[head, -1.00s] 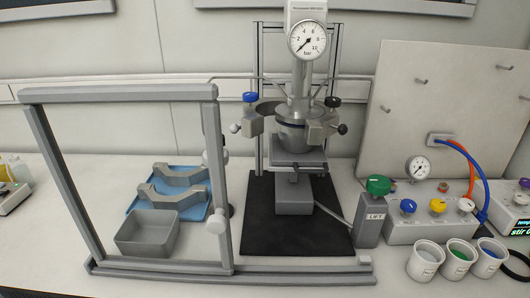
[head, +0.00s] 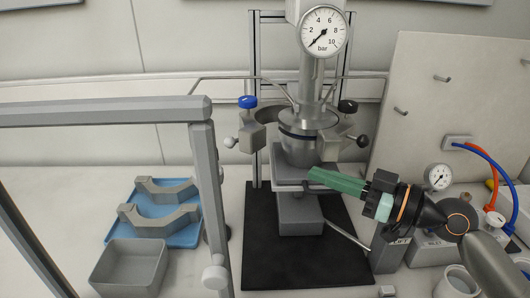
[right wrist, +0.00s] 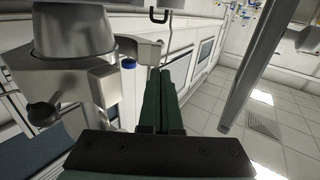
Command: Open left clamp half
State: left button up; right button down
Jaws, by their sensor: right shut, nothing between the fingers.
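The reactor vessel head (head: 310,128) stands upright under a round gauge. A grey clamp block with a white knob (head: 250,137) sits on its left, with a curved grey band (head: 270,114) behind it. A matching block with a black knob (head: 346,145) sits on its right. I cannot tell whether the left half is fully swung out. My right gripper (head: 312,176) has green fingers, shut and empty, in front of the lift platform below the vessel. In the right wrist view its fingers (right wrist: 165,85) lie together, right of the black-knobbed block (right wrist: 75,88). My left gripper is not in view.
A blue-topped valve (head: 247,102) rises above the left block. A black mat (head: 262,255) lies under the reactor.

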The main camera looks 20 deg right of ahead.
aim_at(253, 153)
jog(key=p+x, duration=0.4)
jog(key=x, duration=0.7)
jog(key=shift+w+a+p, duration=0.25)
jog(key=shift+w+p, duration=0.05)
jog(key=shift+p, duration=0.1)
jog(key=shift+w+a, duration=0.2)
jog(key=shift+w, duration=0.05)
jog(key=shift+w, duration=0.1)
